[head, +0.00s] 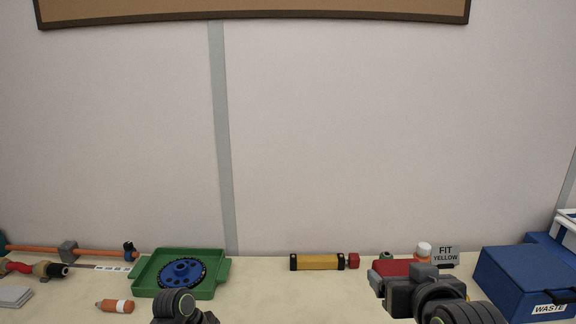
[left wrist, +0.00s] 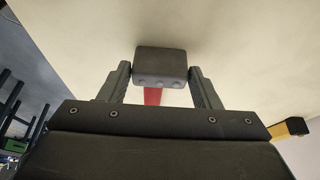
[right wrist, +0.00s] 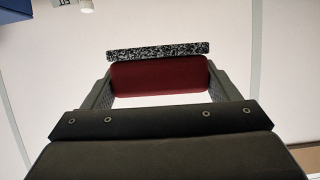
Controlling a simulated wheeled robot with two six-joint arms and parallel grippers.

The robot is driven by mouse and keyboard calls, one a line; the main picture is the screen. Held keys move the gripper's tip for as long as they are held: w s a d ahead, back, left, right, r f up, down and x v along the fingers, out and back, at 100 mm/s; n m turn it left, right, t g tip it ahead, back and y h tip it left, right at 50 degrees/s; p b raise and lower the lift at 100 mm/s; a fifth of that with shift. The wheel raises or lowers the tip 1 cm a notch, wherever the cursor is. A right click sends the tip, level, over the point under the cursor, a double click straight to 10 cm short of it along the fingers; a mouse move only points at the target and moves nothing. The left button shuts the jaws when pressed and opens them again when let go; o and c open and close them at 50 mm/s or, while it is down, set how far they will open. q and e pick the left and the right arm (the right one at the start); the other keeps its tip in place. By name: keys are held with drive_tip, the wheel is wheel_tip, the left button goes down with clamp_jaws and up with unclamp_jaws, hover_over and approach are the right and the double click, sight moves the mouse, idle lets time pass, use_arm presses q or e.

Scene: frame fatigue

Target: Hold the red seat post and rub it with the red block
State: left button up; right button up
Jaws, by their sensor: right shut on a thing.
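The red block (right wrist: 160,85) with a black-and-white speckled pad is clamped between the fingers of my right gripper (right wrist: 160,70) in the right wrist view. In the head view the red block (head: 392,267) shows above the dark wrist, at the right of the bench. In the left wrist view a grey clamp head (left wrist: 160,62) is between the fingertips of my left gripper (left wrist: 160,72). A strip of the red seat post (left wrist: 152,96) shows below it. Whether those fingers press on the head is unclear. In the head view the left fingers are out of frame.
A green tray (head: 215,286) holds a blue chainring (head: 183,272). A blue waste bin (head: 530,280) stands at right.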

use_arm(q)
drive_tip(key=o, duration=0.4)
drive_tip(key=shift+r, duration=0.1)
use_arm(e)
drive_tip(key=shift+r, duration=0.15)
use_arm(q)
drive_tip(key=shift+p+v, duration=0.85)
drive_tip(key=shift+p, duration=0.25)
use_arm(e)
drive_tip(key=shift+r, duration=1)
use_arm(q)
drive_tip(key=shift+d+f, duration=0.1)
drive_tip(key=shift+f, duration=0.15)
use_arm(e)
drive_tip(key=shift+f, duration=0.15)
use_arm(q)
drive_tip(key=shift+d+f+b, duration=0.3)
drive_tip(key=shift+f+b, duration=0.15)
drive_tip(key=shift+f, duration=0.25)
use_arm(e)
drive_tip(key=shift+f, duration=0.3)
use_arm(q)
drive_tip(key=c, duration=1.3)
